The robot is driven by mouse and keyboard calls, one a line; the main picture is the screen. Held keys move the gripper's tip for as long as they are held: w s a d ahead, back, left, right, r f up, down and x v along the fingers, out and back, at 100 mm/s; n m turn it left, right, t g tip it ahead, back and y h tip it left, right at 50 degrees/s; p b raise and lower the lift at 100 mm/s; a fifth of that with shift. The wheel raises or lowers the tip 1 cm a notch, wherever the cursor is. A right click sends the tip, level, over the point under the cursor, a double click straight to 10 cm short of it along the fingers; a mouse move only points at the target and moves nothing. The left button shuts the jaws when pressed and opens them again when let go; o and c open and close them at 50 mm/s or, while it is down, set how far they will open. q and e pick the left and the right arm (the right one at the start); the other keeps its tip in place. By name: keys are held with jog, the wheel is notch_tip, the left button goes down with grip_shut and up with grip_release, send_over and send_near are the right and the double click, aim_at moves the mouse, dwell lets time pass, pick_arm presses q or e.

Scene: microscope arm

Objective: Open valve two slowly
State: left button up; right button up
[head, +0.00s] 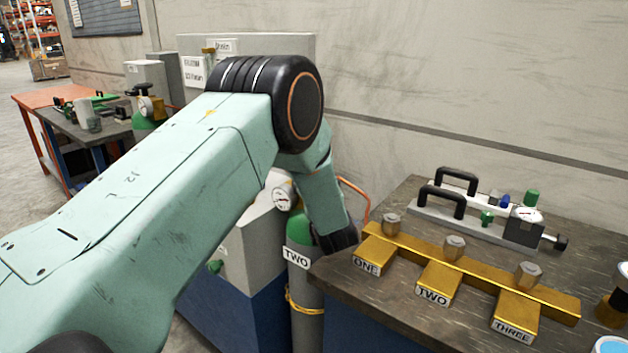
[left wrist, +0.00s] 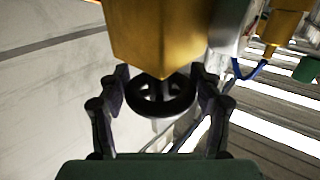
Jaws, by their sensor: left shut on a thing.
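In the head view my left arm reaches from the left over the bench edge, beside the green-topped grey cylinder labelled TWO (head: 305,262). Its fingers are hidden there. In the left wrist view my left gripper (left wrist: 162,82) is shut on a black round handwheel (left wrist: 160,108), one finger at each side of the rim. A brass-coloured block (left wrist: 158,40) hides part of the wheel's far side. On the bench a brass manifold (head: 470,268) has three blocks labelled ONE, TWO (head: 433,296) and THREE, each near a grey hex knob. My right gripper is out of view.
A pressure gauge (head: 284,196) stands near the cylinder's top, with an orange hose beside it. A plate with black handles (head: 458,182) and a gauge sits behind the manifold on the dark bench (head: 385,300). The grey wall closes off the back.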

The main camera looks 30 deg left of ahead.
pick_arm(q)
jog(key=o, duration=1.2)
jog(key=shift+c, duration=0.2)
jog(key=v, duration=1.2)
jog(key=shift+w, duration=0.1)
jog(key=x, duration=1.2)
